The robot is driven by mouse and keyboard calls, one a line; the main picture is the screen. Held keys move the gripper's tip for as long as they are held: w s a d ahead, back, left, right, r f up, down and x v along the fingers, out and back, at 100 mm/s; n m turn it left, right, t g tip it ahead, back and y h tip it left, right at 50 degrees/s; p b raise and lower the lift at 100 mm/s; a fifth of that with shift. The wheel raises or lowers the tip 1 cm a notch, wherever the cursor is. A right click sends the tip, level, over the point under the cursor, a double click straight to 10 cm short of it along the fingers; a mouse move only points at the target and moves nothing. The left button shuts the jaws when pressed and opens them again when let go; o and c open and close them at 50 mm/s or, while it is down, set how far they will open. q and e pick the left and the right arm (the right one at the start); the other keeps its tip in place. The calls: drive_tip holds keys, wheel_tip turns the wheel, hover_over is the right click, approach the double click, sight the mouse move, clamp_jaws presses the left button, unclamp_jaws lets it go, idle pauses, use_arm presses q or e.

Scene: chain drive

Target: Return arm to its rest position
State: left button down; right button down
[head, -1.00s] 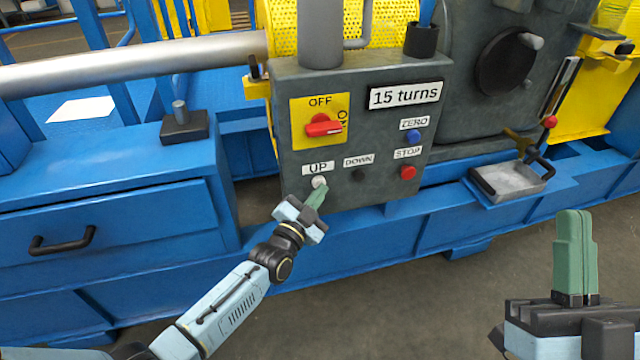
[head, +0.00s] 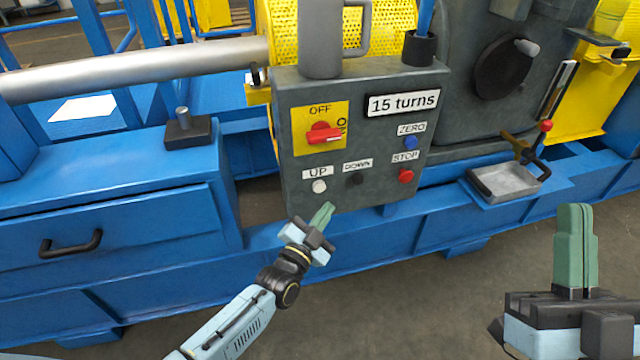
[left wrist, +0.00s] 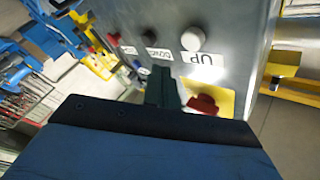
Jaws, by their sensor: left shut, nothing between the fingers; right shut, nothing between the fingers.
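My left gripper (head: 323,215) is shut and empty. It is just below the grey control box (head: 290,200), apart from the white UP button (head: 319,186). In the left wrist view the shut green fingers (left wrist: 163,85) point toward the box, with the UP button (left wrist: 193,39) beyond them. My right gripper (head: 575,210) is shut and empty at the lower right of the head view, pointing upward, away from the machine.
The box carries a red rotary switch (head: 324,132), a black DOWN button (head: 355,179), a red STOP button (head: 406,176), a blue ZERO button (head: 410,143) and a "15 turns" display (head: 402,103). A blue drawer (head: 130,225) is left. Open floor lies in front.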

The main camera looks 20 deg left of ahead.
use_arm(q)
drive_tip(key=shift+s+d, duration=0.4)
drive_tip(key=shift+s, duration=0.2)
